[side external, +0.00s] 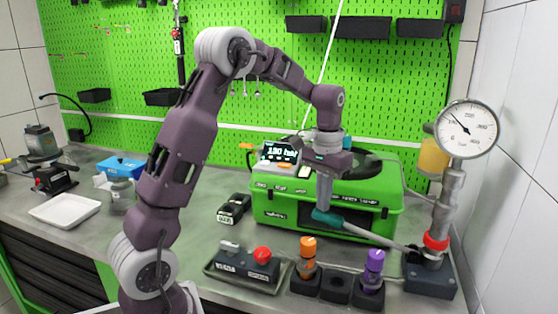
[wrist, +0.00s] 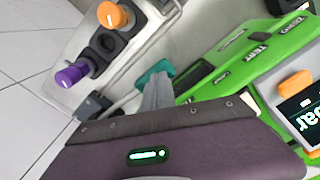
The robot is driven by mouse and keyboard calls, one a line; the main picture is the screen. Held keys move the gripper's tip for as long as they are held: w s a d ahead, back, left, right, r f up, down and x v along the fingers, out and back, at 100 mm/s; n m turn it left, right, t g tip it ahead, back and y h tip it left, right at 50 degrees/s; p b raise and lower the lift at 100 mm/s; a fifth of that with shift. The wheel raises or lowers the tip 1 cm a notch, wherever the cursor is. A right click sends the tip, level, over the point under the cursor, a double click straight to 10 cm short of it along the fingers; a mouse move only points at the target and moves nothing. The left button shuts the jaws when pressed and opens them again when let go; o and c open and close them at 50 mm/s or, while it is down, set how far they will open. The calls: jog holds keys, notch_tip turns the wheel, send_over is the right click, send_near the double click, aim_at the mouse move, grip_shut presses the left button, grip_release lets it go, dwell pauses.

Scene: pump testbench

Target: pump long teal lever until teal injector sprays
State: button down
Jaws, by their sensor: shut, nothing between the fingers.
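The long lever has a teal grip (side external: 327,218) and a thin metal rod (side external: 375,234) running right to the hand pump (side external: 436,235). The grip lies in front of the green tester case, with the rod sloping slightly down toward the pump. My gripper (side external: 324,204) points down with its fingers shut and empty, its tips right at the teal grip. I cannot tell whether they touch it. In the wrist view, the teal grip (wrist: 155,72) shows just beyond my fingertips (wrist: 157,88). I see no teal injector and no spray; an orange injector (side external: 308,248) and a purple injector (side external: 374,264) stand in holders.
The green tester case (side external: 390,190) with a lit display (side external: 279,152) stands behind the lever. A round gauge (side external: 467,129) tops the pump. An empty black holder (side external: 336,286) sits between the injectors. A tray with a red-knobbed block (side external: 247,264) lies left.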

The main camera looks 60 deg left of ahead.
aim_at(319, 219)
jog(key=shift+s+a+f, duration=0.15)
jog(key=shift+f, duration=1.35)
jog(key=shift+s+a+f, duration=0.1)
jog(key=shift+f, duration=1.35)
jog(key=shift+w+d+r, duration=0.1)
jog(key=shift+w+r, duration=0.05)
jog(key=shift+r, duration=1.35)
jog(key=shift+w+d+r, duration=0.1)
jog(key=shift+w+r, duration=0.05)
jog(key=shift+r, duration=1.4)
notch_tip(319, 219, up, 6)
jog(key=shift+f, duration=0.1)
